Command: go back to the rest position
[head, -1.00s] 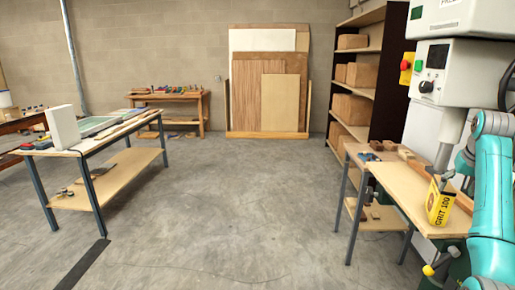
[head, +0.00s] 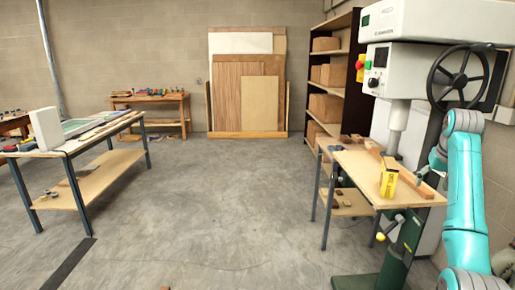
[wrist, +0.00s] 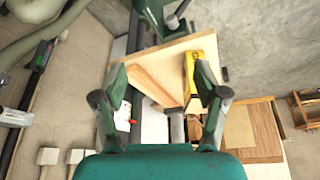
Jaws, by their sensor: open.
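My gripper (wrist: 162,98) is open and empty in the wrist view, its two dark fingers spread wide. Beyond the fingers is a wooden work table (wrist: 160,65), which looks tilted in this view, with a yellow box (wrist: 190,80) on it behind the right finger. In the head view my turquoise arm rises at the right edge; the gripper itself cannot be made out there. The yellow box (head: 388,182) stands on the work table (head: 355,172), left of my arm and apart from it.
A drill press (head: 398,80) with a black handwheel (head: 462,78) stands behind the work table, close to my arm. A workbench (head: 75,145) is at the left. A shelf (head: 337,50) with boxes and leaning boards (head: 245,85) are at the back. The middle floor is clear.

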